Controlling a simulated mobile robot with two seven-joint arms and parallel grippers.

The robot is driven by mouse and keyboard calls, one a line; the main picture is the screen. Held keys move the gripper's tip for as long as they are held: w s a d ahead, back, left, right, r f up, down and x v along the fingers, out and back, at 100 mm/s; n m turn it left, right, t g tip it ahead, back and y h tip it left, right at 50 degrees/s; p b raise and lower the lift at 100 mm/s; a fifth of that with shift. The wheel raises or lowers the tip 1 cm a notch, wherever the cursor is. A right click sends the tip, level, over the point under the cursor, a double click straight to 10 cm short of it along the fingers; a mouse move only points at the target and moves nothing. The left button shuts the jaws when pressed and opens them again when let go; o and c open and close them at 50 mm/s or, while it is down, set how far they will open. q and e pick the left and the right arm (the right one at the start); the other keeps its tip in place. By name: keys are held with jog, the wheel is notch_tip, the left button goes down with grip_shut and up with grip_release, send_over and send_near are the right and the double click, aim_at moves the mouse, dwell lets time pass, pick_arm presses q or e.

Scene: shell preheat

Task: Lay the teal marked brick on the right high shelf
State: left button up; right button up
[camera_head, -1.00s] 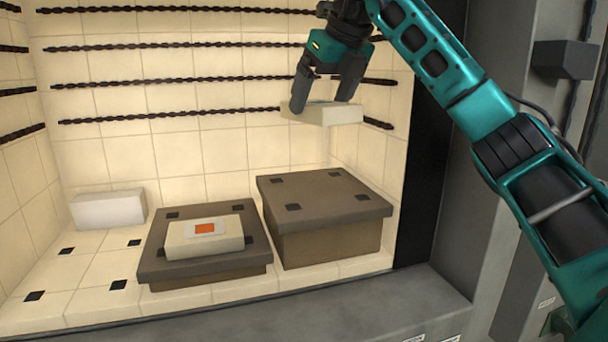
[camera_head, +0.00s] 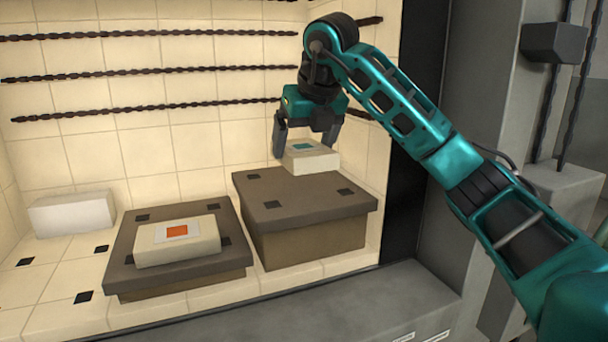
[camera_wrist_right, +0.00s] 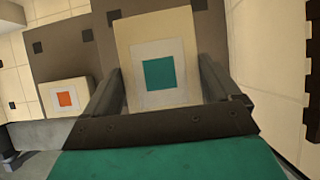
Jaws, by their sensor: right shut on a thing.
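The teal marked brick (camera_head: 310,158) is cream with a teal square on top. My right gripper (camera_head: 308,143) is shut on it. In the head view the brick is at the far part of the right high shelf (camera_head: 330,210), a taller brown block with dark corner marks. Its underside looks at or just above the shelf top; I cannot tell whether they touch. In the right wrist view the brick (camera_wrist_right: 158,70) lies between the two fingers (camera_wrist_right: 160,95), its teal mark facing the camera. My left gripper is not in view.
An orange marked brick (camera_head: 178,242) lies on the lower brown shelf (camera_head: 125,268) to the left. A plain white brick (camera_head: 72,213) stands on the tiled floor at the far left. Dark twisted rods (camera_head: 150,75) run along the back wall. A dark side wall is close on the right.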

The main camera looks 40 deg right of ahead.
jog(key=shift+f, duration=2.75)
jog(key=o, duration=1)
jog(key=p+v, duration=0.1)
jog(key=v, duration=1)
jog(key=shift+r, duration=0.2)
jog(key=shift+s+r, duration=0.25)
jog(key=shift+r, duration=0.05)
